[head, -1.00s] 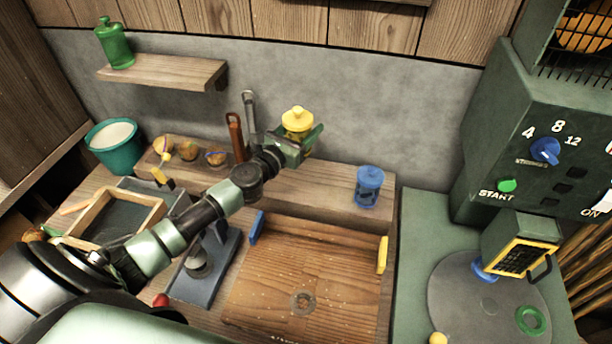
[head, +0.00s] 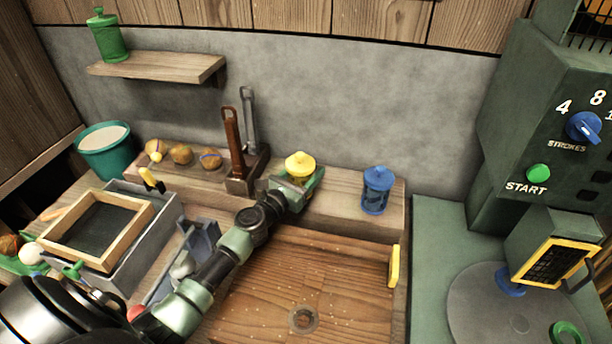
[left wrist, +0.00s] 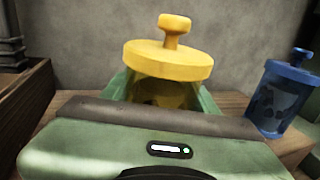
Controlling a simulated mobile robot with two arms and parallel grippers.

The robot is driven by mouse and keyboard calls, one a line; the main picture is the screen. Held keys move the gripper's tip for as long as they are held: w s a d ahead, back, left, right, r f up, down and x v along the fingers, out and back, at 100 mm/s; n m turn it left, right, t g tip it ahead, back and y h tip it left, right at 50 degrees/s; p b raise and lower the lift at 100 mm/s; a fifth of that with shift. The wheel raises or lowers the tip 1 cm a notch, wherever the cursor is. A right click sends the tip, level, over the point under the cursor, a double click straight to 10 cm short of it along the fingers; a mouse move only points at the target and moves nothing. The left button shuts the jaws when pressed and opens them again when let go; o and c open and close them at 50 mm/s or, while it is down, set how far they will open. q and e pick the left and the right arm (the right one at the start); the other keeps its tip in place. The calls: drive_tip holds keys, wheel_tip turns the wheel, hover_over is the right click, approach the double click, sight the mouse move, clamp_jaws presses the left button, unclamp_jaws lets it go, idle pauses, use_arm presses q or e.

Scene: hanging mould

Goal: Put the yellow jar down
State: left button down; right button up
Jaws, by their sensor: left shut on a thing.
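The yellow jar (head: 300,165) has a wide lid with a knob and stands upright at the raised wooden ledge (head: 335,200) along the back wall. My left gripper (head: 298,186) is shut around its body. In the left wrist view the yellow jar (left wrist: 168,60) rises between the green fingers, and my gripper (left wrist: 165,100) hides its lower part. I cannot tell whether its base touches the ledge. The right gripper is not in view.
A blue jar (head: 377,190) stands on the ledge to the right. A holder (head: 243,182) with two upright tools stands close on the left, with several round brown things beyond. A green jar (head: 108,38) is on the wall shelf (head: 160,68).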

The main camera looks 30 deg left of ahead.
use_arm(q)
drive_tip(key=shift+r, duration=0.15)
drive_tip(key=c, duration=0.6)
unclamp_jaws()
drive_tip(key=shift+f, duration=0.2)
drive_tip(key=shift+o, duration=0.8)
drive_tip(key=shift+s+r, duration=0.15)
drive_tip(key=shift+r, duration=0.05)
drive_tip(key=s, duration=1.1)
drive_tip(key=shift+s+a, duration=0.4)
